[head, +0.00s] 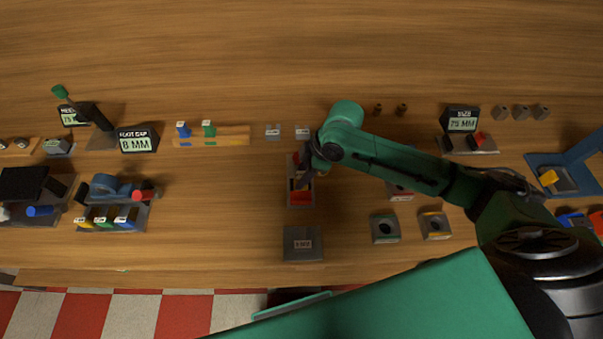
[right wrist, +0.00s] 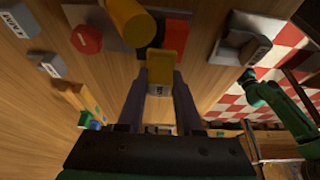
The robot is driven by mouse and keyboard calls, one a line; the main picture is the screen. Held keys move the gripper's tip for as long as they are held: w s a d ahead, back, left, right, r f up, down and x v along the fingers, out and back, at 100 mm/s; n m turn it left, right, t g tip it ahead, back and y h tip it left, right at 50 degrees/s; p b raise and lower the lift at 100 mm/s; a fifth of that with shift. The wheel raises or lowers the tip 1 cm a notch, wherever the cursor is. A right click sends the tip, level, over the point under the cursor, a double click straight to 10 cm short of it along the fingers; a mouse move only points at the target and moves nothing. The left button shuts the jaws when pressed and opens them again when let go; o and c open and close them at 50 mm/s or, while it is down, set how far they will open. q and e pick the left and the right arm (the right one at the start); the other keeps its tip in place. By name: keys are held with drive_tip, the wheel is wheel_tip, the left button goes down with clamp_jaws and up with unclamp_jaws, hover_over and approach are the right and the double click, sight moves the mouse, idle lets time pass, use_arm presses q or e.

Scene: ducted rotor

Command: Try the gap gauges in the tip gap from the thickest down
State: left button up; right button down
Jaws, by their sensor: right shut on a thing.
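My right gripper (right wrist: 160,84) is shut on a small yellow piece with a grey labelled end (right wrist: 158,78), apparently a gap gauge. In the head view the right gripper (head: 304,170) is over a grey fixture (head: 292,198) with red parts, and the arm partly hides it. In the right wrist view the fixture shows a red round knob (right wrist: 87,38), a yellow cylinder (right wrist: 127,22) and a dark part, close to the held piece. I cannot tell whether they touch. A blue gauge (head: 183,130) and a green gauge (head: 208,130) stand on a wooden rack (head: 235,136). My left gripper is not seen.
A grey labelled box (head: 303,244) stands in front of the fixture. Two small labelled grey blocks (head: 273,131) lie behind it. Left are a sign reading 8 MM (head: 138,140) and trays with coloured pieces. Right are grey blocks with holes (head: 385,229).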

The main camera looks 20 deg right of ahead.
drive_tip(key=shift+f+b, duration=0.4)
drive_tip(key=shift+f, duration=1)
idle(0.8)
drive_tip(key=shift+r, duration=0.1)
idle(0.4)
wheel_tip(320, 180, up, 3)
drive_tip(key=p, duration=0.3)
drive_tip(key=shift+r+p, duration=0.5)
drive_tip(key=shift+r, duration=1.45)
